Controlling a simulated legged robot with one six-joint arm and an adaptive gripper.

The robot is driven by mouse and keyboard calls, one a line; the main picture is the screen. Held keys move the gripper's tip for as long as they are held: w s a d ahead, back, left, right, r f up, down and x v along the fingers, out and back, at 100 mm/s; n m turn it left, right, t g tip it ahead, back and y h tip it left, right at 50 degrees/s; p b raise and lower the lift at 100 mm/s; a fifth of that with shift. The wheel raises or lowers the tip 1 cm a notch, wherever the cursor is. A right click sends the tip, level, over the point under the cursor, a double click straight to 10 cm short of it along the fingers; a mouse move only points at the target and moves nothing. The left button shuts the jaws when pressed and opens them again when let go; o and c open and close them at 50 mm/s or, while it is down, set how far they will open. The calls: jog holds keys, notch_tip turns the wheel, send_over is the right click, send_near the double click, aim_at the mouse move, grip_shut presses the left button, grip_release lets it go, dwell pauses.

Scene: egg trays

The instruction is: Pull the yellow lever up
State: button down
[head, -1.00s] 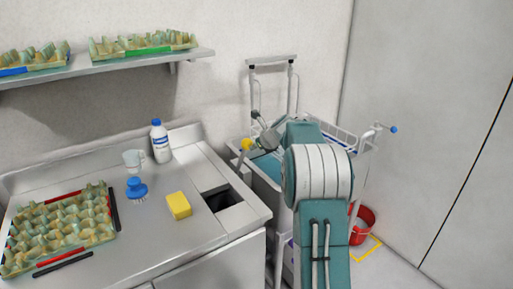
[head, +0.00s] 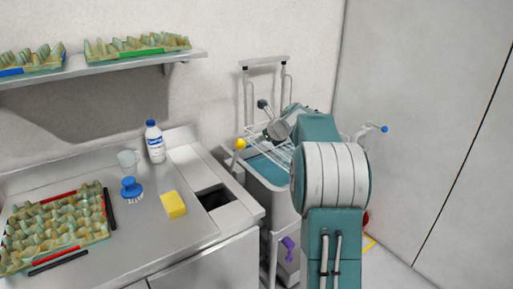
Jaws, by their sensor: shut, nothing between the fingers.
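The yellow lever shows as a yellow ball knob (head: 240,143) at the left edge of the grey trolley, beside the counter's right end. Its shaft is too small to make out clearly. My gripper (head: 268,120) is over the trolley, a little right of and above the yellow knob, apparently apart from it. The gripper is shut and empty. My arm hides the right part of the trolley.
A blue-tipped handle (head: 385,128) sticks out right, and a purple handle (head: 287,243) sits low in front. The counter (head: 150,225) stands left.

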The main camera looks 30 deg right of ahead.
jog(key=shift+s+r, duration=0.4)
jog(key=shift+r, duration=0.35)
jog(key=shift+s+r, duration=0.35)
jog(key=shift+r, duration=0.4)
